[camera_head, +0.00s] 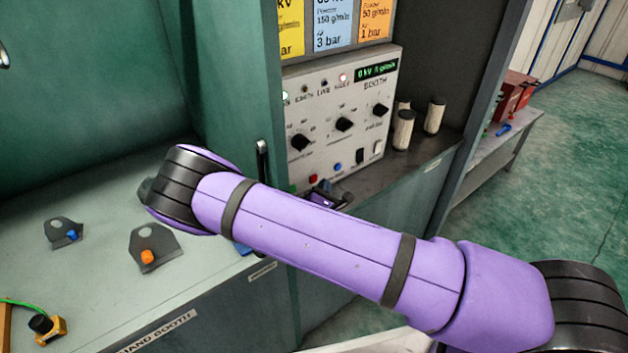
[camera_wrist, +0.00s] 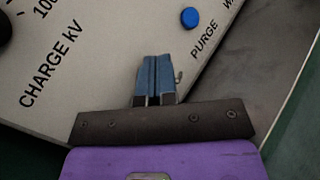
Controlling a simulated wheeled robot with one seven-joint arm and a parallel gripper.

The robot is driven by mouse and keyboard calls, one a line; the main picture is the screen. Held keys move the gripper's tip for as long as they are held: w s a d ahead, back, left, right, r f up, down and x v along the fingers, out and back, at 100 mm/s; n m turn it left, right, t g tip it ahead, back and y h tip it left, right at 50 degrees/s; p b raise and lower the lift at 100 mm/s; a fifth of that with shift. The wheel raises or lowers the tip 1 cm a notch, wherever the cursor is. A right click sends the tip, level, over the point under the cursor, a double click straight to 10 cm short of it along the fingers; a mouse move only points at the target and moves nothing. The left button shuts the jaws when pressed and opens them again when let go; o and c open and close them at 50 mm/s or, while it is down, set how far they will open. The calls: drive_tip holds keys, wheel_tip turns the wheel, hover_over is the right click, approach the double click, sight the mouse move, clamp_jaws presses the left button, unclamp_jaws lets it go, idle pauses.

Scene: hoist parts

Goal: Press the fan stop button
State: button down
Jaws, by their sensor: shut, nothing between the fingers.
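The grey control panel (camera_head: 385,75) stands on the counter in the head view. Along its lower edge are a red button (camera_head: 312,178), a blue button (camera_head: 337,167) and black and white switches to the right. No fan stop label is readable. My gripper (camera_wrist: 154,60) is shut and empty, its blue fingertips over the panel's lower face in the wrist view. The blue button, labelled PURGE, shows there too (camera_wrist: 189,18), up and right of the fingertips. The red button is not visible in the wrist view. Contact with the panel cannot be told. My arm mostly hides the gripper in the head view.
Black knobs (camera_head: 344,124) sit above the buttons. A dark upright handle (camera_head: 262,160) is on the green booth edge at left. Grey brackets (camera_head: 154,248) lie on the left surface.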

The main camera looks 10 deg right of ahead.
drive_tip(key=shift+s+d+f, duration=0.1)
drive_tip(key=shift+s+d, duration=0.2)
drive_tip(key=shift+s, duration=0.35)
drive_tip(key=shift+s+d, duration=0.25)
drive_tip(key=shift+s, duration=0.4)
drive_tip(key=s+d+r+m+g+h, duration=0.2)
drive_tip(key=s+d+r+m+g, duration=0.3)
drive_tip(key=r, duration=0.3)
drive_tip(key=s+d+r+m+g+h, duration=0.25)
drive_tip(key=d+r+m+g, duration=0.25)
drive_tip(key=r+m+g, duration=0.25)
drive_tip(key=s+d+r+m+g+h, duration=0.1)
drive_tip(key=s+d+r+m+g, duration=0.35)
drive_tip(key=r+m, duration=0.35)
drive_tip(key=s+a+r+m+t+y, duration=0.1)
drive_tip(key=s+r+m+t+y, duration=0.1)
drive_tip(key=s+r+y, duration=0.4)
drive_tip(key=s+a+r+m+t+y, duration=0.2)
drive_tip(key=s+r+y, duration=0.4)
drive_tip(key=s+r, duration=0.8)
drive_tip(key=shift+s+a, duration=0.2)
drive_tip(key=shift+s, duration=1)
drive_tip(key=shift+f+y, duration=0.1)
drive_tip(key=shift+y, duration=0.15)
